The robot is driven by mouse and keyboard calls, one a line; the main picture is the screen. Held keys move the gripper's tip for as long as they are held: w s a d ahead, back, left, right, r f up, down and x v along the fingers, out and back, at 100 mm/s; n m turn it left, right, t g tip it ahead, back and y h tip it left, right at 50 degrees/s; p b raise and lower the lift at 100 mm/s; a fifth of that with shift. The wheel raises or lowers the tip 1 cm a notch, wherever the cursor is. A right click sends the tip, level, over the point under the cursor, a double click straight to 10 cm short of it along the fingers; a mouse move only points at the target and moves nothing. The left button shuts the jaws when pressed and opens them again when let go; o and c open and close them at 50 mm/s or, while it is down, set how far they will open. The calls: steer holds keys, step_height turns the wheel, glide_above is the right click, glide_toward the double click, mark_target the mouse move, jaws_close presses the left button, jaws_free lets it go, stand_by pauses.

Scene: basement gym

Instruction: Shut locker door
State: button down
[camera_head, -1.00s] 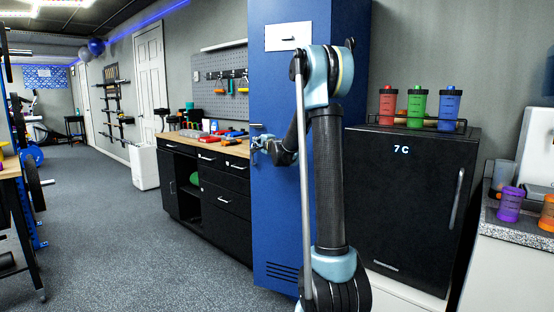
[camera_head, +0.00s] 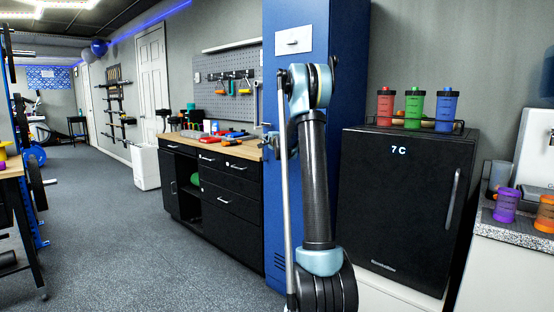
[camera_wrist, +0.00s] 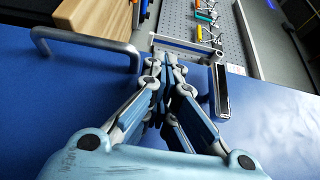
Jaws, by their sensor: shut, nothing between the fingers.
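The blue locker door (camera_head: 280,80) has a pale plate near its top and is partly hidden by my arm. The locker's darker blue side (camera_head: 349,45) shows to its right. My gripper (camera_head: 271,142) is at the door's left edge, near mid height, and is small in the head view. In the wrist view my gripper (camera_wrist: 170,62) is shut and empty, reaching across the blue door surface (camera_wrist: 60,95) to its edge. A grey loop handle (camera_wrist: 88,43) is left of the fingers. A metal latch piece (camera_wrist: 220,92) is to their right. I cannot tell whether the fingertips touch the edge.
A black workbench with a wooden top (camera_head: 220,146) stands left of the locker, below a tool pegboard (camera_head: 228,78). A black fridge (camera_head: 400,200) with shaker bottles on top stands to the right. The grey floor (camera_head: 110,230) at left is largely open.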

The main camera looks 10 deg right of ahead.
steer(key=shift+w+d+r, duration=0.1)
steer(key=shift+w+d, duration=0.2)
steer(key=shift+d, duration=0.5)
steer(key=s+a, duration=1)
steer(key=a, duration=0.2)
steer(key=s+a+f+n+g+y, duration=0.15)
steer(key=s+n, duration=0.25)
steer(key=s, duration=0.5)
steer(key=s+a+n+g+y, duration=0.1)
steer(key=s+n+g, duration=0.2)
steer(key=s, duration=0.5)
steer(key=s+a+f+n+g+y, duration=0.15)
steer(key=s+n, duration=0.25)
steer(key=s, duration=0.5)
steer(key=s+d+f+n+g+h, duration=0.1)
steer(key=s+d+f+g+h, duration=0.1)
steer(key=s+d+f, duration=0.3)
steer(key=s+d+f+n+g+h, duration=0.2)
steer(key=s+f, duration=0.9)
steer(key=s, duration=0.9)
steer(key=s+d+f+n+g+h, duration=0.2)
steer(key=s+d+f+g, duration=0.3)
steer(key=s, duration=0.8)
steer(key=d+f+h, duration=0.1)
steer(key=d+f, duration=0.2)
steer(key=shift+s+d, duration=0.2)
steer(key=shift+d, duration=0.1)
